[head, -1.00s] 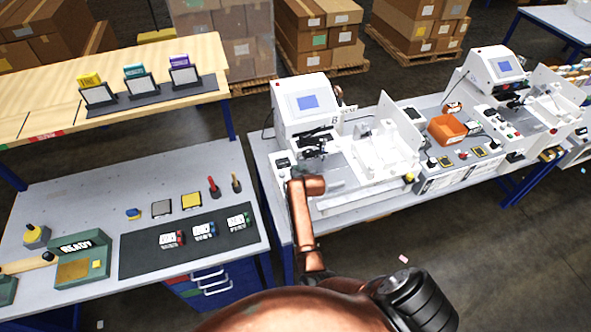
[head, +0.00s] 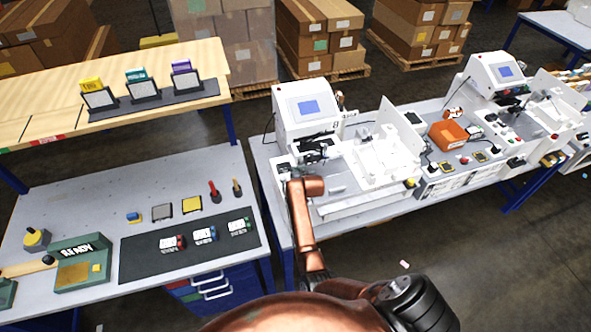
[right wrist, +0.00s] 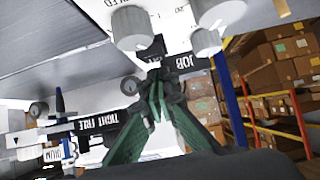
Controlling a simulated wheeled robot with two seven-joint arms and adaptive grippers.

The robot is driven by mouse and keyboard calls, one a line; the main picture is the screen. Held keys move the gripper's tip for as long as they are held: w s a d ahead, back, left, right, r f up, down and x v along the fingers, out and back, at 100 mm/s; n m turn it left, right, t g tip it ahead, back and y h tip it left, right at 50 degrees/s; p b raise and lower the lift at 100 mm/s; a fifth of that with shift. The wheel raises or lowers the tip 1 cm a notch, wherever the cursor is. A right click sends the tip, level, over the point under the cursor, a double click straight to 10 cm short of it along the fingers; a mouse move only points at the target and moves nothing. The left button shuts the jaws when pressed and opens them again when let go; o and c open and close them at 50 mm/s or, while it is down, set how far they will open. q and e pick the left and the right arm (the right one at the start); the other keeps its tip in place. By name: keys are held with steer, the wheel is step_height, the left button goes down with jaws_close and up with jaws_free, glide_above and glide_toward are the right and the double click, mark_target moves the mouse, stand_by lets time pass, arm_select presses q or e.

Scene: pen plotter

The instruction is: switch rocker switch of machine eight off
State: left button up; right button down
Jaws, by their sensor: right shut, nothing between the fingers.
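The white machine (head: 291,97) with a blue screen and an "8" on its side stands at the centre of the head view. My right gripper (head: 322,153) is at the machine's front, below the screen housing, shut and empty. In the right wrist view its green-padded fingertips (right wrist: 155,82) are together near a black "JOB" label strip (right wrist: 185,64) and several pale round knobs. I cannot make out the rocker switch; a small dark control box (head: 283,171) sits at the machine's left edge, beside my arm. I cannot tell whether the fingers touch anything. My left gripper is out of view.
A second white machine (head: 484,75) and an orange bin (head: 446,134) stand to the right on the bench. A grey table (head: 90,193) with a black mat (head: 143,262) is on the left. Bare floor (head: 470,250) lies at the lower right.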

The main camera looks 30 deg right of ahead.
steer(key=r+p, duration=0.2)
steer(key=r, duration=0.1)
steer(key=r+p, duration=0.1)
steer(key=p, duration=0.1)
steer(key=shift+w+d+r, duration=0.1)
steer(key=shift+w+r, duration=0.05)
steer(key=shift+w, duration=0.15)
steer(key=shift+s+r, duration=0.25)
steer(key=shift+r, duration=0.05)
steer(key=s+a+r+b, duration=0.1)
steer(key=s+r+b, duration=0.1)
steer(key=s+r, duration=0.3)
step_height(320, 180, up, 2)
steer(key=shift+s+a+r, duration=0.1)
steer(key=shift+s+a, duration=0.05)
steer(key=shift+a, duration=0.05)
